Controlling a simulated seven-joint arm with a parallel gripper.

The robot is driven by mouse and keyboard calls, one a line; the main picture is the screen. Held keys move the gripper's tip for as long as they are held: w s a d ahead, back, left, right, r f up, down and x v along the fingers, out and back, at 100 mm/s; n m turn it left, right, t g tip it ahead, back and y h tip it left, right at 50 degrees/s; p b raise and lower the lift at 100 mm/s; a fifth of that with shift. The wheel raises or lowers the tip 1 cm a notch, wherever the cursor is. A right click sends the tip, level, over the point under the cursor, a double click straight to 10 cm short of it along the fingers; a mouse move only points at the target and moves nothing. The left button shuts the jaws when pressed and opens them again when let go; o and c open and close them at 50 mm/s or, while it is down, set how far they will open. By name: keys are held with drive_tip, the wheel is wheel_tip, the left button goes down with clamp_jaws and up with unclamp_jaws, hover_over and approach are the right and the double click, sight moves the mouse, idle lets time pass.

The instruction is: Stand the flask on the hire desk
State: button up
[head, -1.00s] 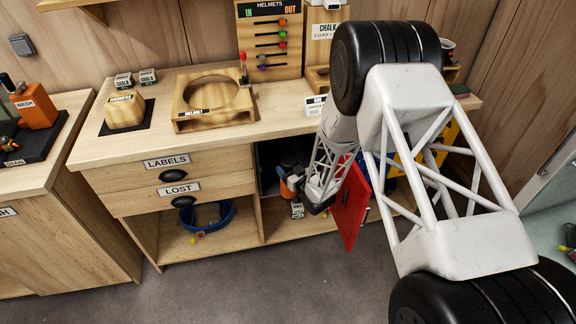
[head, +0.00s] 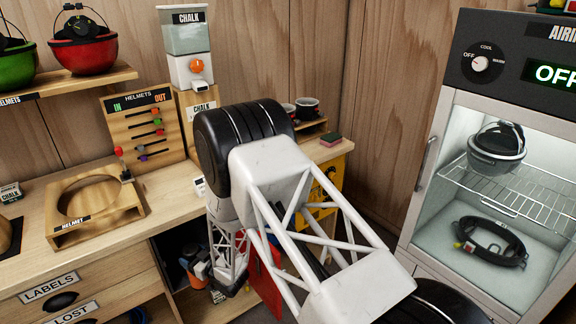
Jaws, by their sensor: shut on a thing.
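The flask (head: 200,269), orange with a dark upper part, shows low at the open compartment under the hire desk (head: 172,190). My gripper (head: 208,274) is at the flask and shut on it, below the desktop level. My arm hides much of the grip and the flask's right side, so its exact tilt is hard to tell. The desktop is pale wood.
A wooden helmet stand (head: 95,207) and the IN/OUT helmet board (head: 142,130) occupy the desktop, with a chalk dispenser (head: 187,65) behind. A red door panel (head: 264,283) hangs open beside my arm. The airing cabinet (head: 430,165) stands right.

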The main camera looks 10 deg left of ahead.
drive_tip(key=s+a+f+n+g+y, duration=0.1)
drive_tip(key=s+n+g, duration=0.15)
drive_tip(key=s, duration=0.55)
drive_tip(key=s+a+f+n+g, duration=0.1)
drive_tip(key=s+f+n+g, duration=0.1)
drive_tip(key=s+g, duration=0.35)
drive_tip(key=w+d+r+m+t+h, duration=0.15)
drive_tip(key=w+d+r+t, duration=0.3)
drive_tip(key=r, duration=0.65)
drive_tip(key=w+d+r+m+t, duration=0.3)
drive_tip(key=w+d+r, duration=0.15)
drive_tip(key=r, duration=0.65)
drive_tip(key=w+d+r+m+t+h, duration=0.15)
drive_tip(key=w+d+r+t, duration=0.3)
drive_tip(key=r, duration=0.75)
drive_tip(key=w+d+r+m+t+h, duration=0.1)
drive_tip(key=w+d+r, duration=0.1)
drive_tip(key=w+d, duration=0.7)
drive_tip(key=w+d+r+m+t+h, duration=0.1)
drive_tip(key=w+d+r+m, duration=0.1)
drive_tip(key=w+d, duration=0.7)
drive_tip(key=w+d+r+m+t+h, duration=0.1)
drive_tip(key=w+d+r, duration=0.3)
drive_tip(key=w+d, duration=0.5)
drive_tip(key=w+h, duration=0.1)
drive_tip(key=w, duration=0.3)
drive_tip(key=shift+w+d+r+m+t, duration=0.25)
drive_tip(key=shift+w+d+m+t, duration=0.05)
drive_tip(key=shift+w+d+m, duration=0.1)
